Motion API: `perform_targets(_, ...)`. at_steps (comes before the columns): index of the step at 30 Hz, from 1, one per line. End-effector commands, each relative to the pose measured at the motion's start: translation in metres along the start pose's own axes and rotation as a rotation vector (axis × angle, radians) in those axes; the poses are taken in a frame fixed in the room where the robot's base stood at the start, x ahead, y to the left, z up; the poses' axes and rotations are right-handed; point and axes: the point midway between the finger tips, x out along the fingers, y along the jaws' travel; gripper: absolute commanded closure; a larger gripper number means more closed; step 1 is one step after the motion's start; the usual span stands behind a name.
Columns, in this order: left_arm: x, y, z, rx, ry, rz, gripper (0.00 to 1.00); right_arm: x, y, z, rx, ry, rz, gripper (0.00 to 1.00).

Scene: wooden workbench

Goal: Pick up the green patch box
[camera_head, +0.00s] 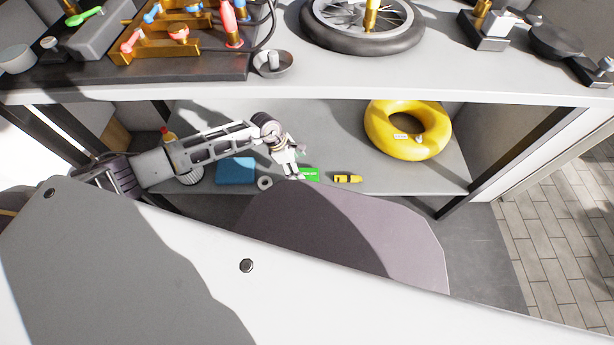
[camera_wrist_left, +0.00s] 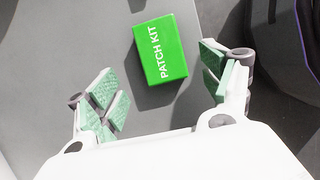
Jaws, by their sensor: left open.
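The green patch box (camera_head: 310,174) lies on the lower shelf (camera_head: 330,130) of the workbench, near its front edge. In the left wrist view the box (camera_wrist_left: 160,50) shows whole, with "PATCH KIT" printed in white. My left gripper (camera_head: 293,172) reaches in from the left and is just left of the box in the head view, partly overlapping it. In the wrist view the left gripper (camera_wrist_left: 163,90) is open, its green-padded fingers apart. The box lies beyond and between the fingers, not gripped. My right gripper is not in view.
A yellow item (camera_head: 347,178) lies right of the box. A grey ring (camera_head: 265,183) and a blue box (camera_head: 236,171) lie to the left. A yellow inner tube (camera_head: 408,129) stands farther right. The bench top (camera_head: 330,80) overhangs the shelf.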

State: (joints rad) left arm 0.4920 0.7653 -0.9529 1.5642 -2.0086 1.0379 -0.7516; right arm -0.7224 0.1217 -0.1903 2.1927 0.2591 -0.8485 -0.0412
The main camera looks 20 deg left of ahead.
Motion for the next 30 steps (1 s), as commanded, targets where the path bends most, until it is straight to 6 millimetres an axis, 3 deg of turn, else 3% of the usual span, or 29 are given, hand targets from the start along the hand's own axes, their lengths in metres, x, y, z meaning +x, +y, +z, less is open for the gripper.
perform_targets(8, 0.009, -0.001, -0.001, -0.001, 0.0, -0.001, 0.2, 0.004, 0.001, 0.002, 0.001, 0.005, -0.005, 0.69)
perform_targets(24, 0.049, -0.004, -0.002, -0.001, 0.0, -0.001, 0.2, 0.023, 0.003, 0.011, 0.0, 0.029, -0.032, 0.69)
perform_targets(30, 0.052, -0.003, -0.002, 0.0, 0.0, 0.0, 0.2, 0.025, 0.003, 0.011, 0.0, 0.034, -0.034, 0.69)
